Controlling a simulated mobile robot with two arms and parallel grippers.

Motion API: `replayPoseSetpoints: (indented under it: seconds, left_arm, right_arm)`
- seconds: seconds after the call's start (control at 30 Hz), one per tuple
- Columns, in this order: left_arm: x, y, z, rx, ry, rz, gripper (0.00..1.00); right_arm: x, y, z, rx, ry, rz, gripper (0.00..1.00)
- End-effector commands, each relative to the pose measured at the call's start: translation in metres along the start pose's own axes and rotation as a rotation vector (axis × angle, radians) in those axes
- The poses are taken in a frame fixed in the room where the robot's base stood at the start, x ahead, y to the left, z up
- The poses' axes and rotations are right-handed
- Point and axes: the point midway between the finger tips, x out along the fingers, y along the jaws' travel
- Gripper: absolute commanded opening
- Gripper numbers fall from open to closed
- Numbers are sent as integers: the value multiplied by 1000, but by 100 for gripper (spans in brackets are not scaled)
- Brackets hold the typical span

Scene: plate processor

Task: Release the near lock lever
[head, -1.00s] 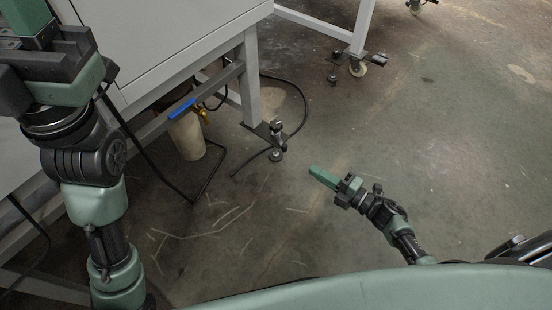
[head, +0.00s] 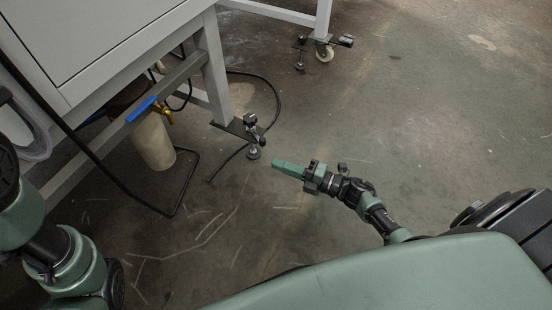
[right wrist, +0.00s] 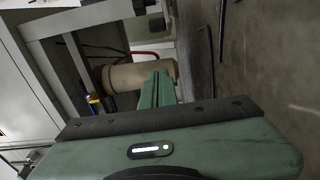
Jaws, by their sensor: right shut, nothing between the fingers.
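The near lock lever seems to be part of the black foot assembly (head: 250,122) at the base of the nearest machine leg; its exact shape is too small to tell. A round levelling pad (head: 253,153) sits on the floor below it. My right gripper (head: 275,163) is low over the floor, just right of the pad and apparently apart from it. Its green fingers are shut and empty; they also show in the right wrist view (right wrist: 158,90), pointing toward the machine's underside. My left arm shows at the left edge, with its gripper out of view.
A pale cylinder (head: 153,143) and a blue-handled valve (head: 140,109) are under the machine (head: 100,45). A black hose (head: 277,100) loops round the leg (head: 214,70). Floor to the right is clear.

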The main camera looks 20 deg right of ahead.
Motion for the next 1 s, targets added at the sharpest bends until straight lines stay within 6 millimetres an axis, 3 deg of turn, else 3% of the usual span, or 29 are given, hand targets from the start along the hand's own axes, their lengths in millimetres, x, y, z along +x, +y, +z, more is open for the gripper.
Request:
replayPoseSetpoints:
  seconds: [0.4,0.7,1.0]
  left_arm:
    - [-30,9,-19,3,24,8,36]
    - [-50,13,-26,3,24,8,36]
    - [-50,13,-26,2,24,9,36]
  right_arm:
    - [87,-4,-1,0,1,4,0]
    - [75,-3,34,-1,1,0,0]
    - [73,0,38,1,0,0,0]
